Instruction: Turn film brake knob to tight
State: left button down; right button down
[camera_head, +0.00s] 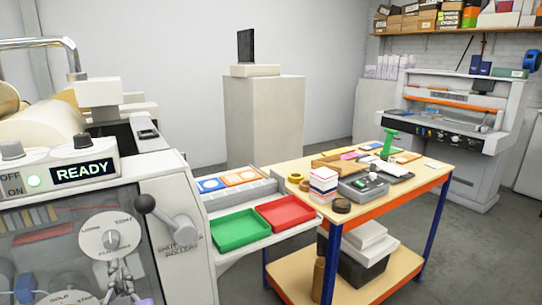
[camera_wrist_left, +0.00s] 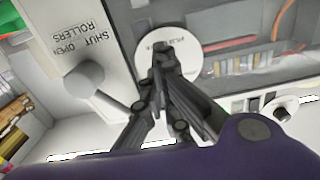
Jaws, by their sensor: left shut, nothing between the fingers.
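The film brake knob (camera_head: 111,240) sits at the centre of a round white dial plate (camera_head: 92,225) on the front of the grey machine. The plate reads "Loose" at left and "Tight" at right. In the left wrist view the white plate (camera_wrist_left: 188,62) lies behind my fingertips, and the knob is hidden or hard to make out. My left gripper (camera_head: 115,264) is shut and empty, just below the knob at the lower left of the head view. Its fingertips show in front of the plate in the left wrist view (camera_wrist_left: 160,48); I cannot tell whether they touch the knob.
A second dial (camera_head: 68,290) is below. Green (camera_head: 240,229) and red (camera_head: 285,213) trays lie to the right.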

aim_at(111, 240)
pick_arm(q)
jog(key=shift+n, duration=0.3)
jog(key=x, duration=0.6)
jog(key=shift+w+a+r, duration=0.15)
jog(key=shift+w, duration=0.1)
pick_arm(e)
jog(key=shift+s+d+f, duration=0.1)
jog(key=shift+s+f, duration=0.05)
jog(key=shift+s, duration=0.45)
pick_arm(q)
jog(key=shift+r, duration=0.3)
pick_arm(e)
jog(key=shift+w+r, duration=0.2)
jog(key=shift+w, duration=0.05)
pick_arm(q)
jog(key=shift+s+a, duration=0.15)
jog(key=shift+a, duration=0.25)
pick_arm(e)
jog(key=shift+w+r, duration=0.1)
